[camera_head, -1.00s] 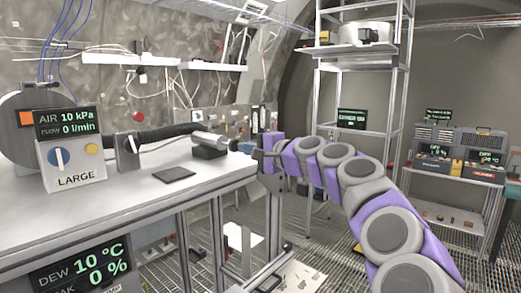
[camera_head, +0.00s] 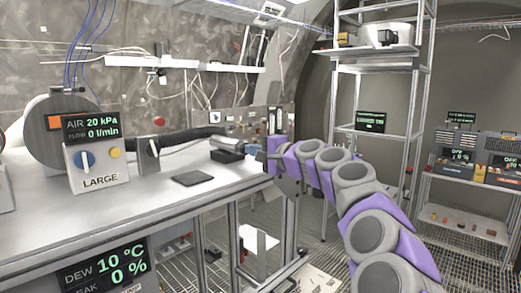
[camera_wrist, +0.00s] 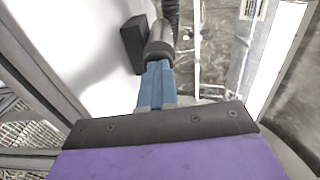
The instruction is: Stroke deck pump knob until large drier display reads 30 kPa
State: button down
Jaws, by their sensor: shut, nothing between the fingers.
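The large drier (camera_head: 95,155) stands on the bench at the left, with a blue knob and the label LARGE. Its display (camera_head: 90,126) reads AIR 20 kPa and FLOW 0 l/min. A black hose (camera_head: 185,137) runs right from a small grey box beside it. In the wrist view a grey cylinder (camera_wrist: 159,42) on the hose end lies just beyond my gripper (camera_wrist: 158,66), beside a black block (camera_wrist: 133,42). My gripper is shut and empty, its fingertips close to the cylinder; I cannot tell if they touch. I cannot clearly pick out the pump knob.
A flat dark pad (camera_head: 192,179) lies on the white bench (camera_head: 150,195). A lower display (camera_head: 102,264) reads DEW 10 °C and 0 %. A metal shelf rack (camera_head: 383,90) and an instrument stand (camera_head: 475,190) stand to the right. Grated floor lies between them.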

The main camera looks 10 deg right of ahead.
jog(key=shift+w+a, duration=0.1)
dwell(0.3)
jog(key=shift+s+d+f, duration=0.1)
jog(key=shift+s+d, duration=0.2)
jog(key=b+v, duration=0.1)
jog(key=v, duration=1.2)
jog(key=shift+b, duration=0.3)
jog(key=shift+d, duration=0.15)
dwell(1.2)
